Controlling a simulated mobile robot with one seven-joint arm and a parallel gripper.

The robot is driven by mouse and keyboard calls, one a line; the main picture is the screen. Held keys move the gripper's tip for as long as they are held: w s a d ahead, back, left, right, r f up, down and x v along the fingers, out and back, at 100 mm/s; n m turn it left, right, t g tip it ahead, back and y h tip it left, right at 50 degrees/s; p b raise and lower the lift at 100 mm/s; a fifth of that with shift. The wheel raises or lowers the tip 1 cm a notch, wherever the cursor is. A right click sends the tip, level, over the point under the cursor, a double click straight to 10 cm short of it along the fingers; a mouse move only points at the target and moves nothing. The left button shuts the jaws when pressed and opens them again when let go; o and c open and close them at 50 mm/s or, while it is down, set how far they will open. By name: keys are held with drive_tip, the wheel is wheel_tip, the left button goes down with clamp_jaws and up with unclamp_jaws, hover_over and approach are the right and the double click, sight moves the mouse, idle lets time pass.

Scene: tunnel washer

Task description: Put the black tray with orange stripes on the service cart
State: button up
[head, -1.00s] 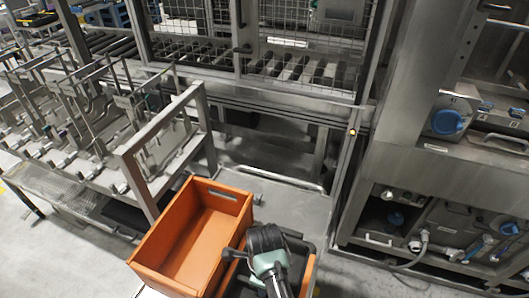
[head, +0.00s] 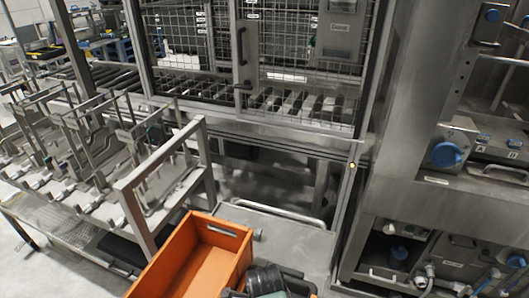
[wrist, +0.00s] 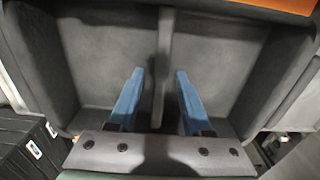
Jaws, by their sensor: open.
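A dark grey container (wrist: 85,60) with a central divider fills the wrist view. It looks like the black tray, though I see no clear stripes on it. My gripper (wrist: 160,73) is open, with its blue fingers above the container on either side of the divider; contact cannot be told. In the head view my arm hides most of what lies under it, and a dark rim shows at the bottom edge right of it. I cannot tell for certain which thing is the service cart.
An orange crate (head: 246,250) stands left of my arm. Behind it is a low metal platform (head: 290,240) with a bar handle. A metal rack (head: 160,175) stands left, a caged machine (head: 300,60) behind, and a steel cabinet (head: 420,170) right. Black boxes (wrist: 25,150) show in the wrist view.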

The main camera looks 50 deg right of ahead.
wheel_tip(320, 180, up, 12)
drive_tip(key=w+a+r+n+t+h, duration=0.25)
drive_tip(key=w+r+n+t, duration=0.55)
drive_tip(key=w+r, duration=0.55)
drive_tip(key=w+a+r+n+t+h, duration=0.1)
drive_tip(key=w+a+r+n+t, duration=0.2)
drive_tip(key=r, duration=0.4)
drive_tip(key=w+a+r+n+t, duration=0.2)
drive_tip(key=w+r+n, duration=0.15)
drive_tip(key=r, duration=0.35)
drive_tip(key=s+a+r+n+t, duration=0.1)
drive_tip(key=a+r+n+t, duration=0.25)
drive_tip(key=r, duration=0.35)
drive_tip(key=s+a+r+n+t+y, duration=0.1)
drive_tip(key=s+a+r+n+t, duration=0.2)
drive_tip(key=r, duration=0.5)
drive_tip(key=a+r+n+t, duration=0.2)
drive_tip(key=a+r+n, duration=0.2)
drive_tip(key=r, duration=0.3)
drive_tip(key=s+a+r+n+t+y, duration=0.2)
drive_tip(key=s+a+r+n+t, duration=0.4)
drive_tip(key=s+r, duration=0.5)
drive_tip(key=shift+r, duration=0.5)
